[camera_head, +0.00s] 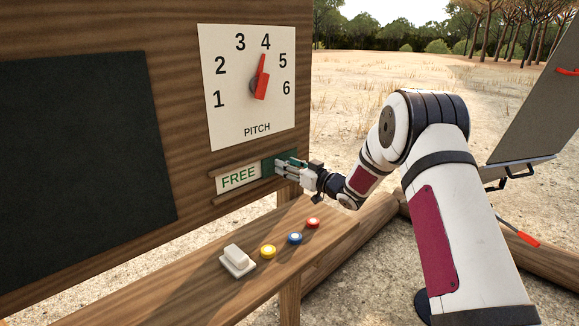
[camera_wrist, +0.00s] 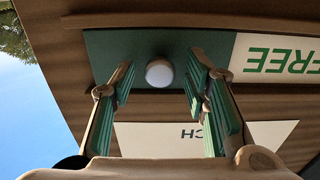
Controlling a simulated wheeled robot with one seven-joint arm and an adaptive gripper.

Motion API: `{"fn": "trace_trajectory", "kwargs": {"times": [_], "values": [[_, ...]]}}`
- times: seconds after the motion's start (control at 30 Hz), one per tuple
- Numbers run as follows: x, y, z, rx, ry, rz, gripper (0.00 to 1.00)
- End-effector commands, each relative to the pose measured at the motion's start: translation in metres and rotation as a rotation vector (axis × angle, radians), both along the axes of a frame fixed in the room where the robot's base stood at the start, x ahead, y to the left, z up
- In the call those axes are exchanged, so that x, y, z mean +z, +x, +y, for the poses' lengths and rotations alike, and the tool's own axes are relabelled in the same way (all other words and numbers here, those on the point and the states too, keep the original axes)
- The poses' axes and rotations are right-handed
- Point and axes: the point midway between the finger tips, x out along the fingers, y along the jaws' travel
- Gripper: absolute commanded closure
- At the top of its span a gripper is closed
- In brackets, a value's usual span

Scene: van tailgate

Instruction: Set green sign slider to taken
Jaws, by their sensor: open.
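The green sign slider (camera_head: 268,167) sits at the right end of its wooden rails on the board, beside the white panel reading FREE (camera_head: 238,178). In the wrist view the green slider (camera_wrist: 120,55) has a round pale knob (camera_wrist: 159,72), and the FREE panel (camera_wrist: 285,58) shows upside down. My gripper (camera_head: 284,166) is at the slider in the head view. In the wrist view its open fingers (camera_wrist: 158,85) stand on either side of the knob, with gaps between. I cannot tell how deep the fingertips reach. No TAKEN word shows.
The PITCH dial (camera_head: 252,88) with a red pointer near 4 is above the slider. Below, a wooden shelf (camera_head: 190,290) bears a white rocker switch (camera_head: 238,262) and yellow (camera_head: 268,251), blue (camera_head: 295,238) and red (camera_head: 313,223) buttons. A dark panel (camera_head: 80,150) is at left.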

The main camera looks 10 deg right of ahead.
Motion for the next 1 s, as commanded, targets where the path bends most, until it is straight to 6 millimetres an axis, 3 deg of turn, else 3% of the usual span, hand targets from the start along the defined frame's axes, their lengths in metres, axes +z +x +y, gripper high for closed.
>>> {"fn": "trace_trajectory", "kwargs": {"times": [0.03,0.2,0.57,1.0], "values": [[0.0,0.0,0.0,0.0,0.0,0.0,0.6],[0.0,0.0,0.0,0.0,0.0,0.0,0.99],[0.001,-0.008,0.01,0.002,0.002,0.002,1.0],[0.002,-0.066,0.093,0.004,0.001,0.003,1.0]]}}
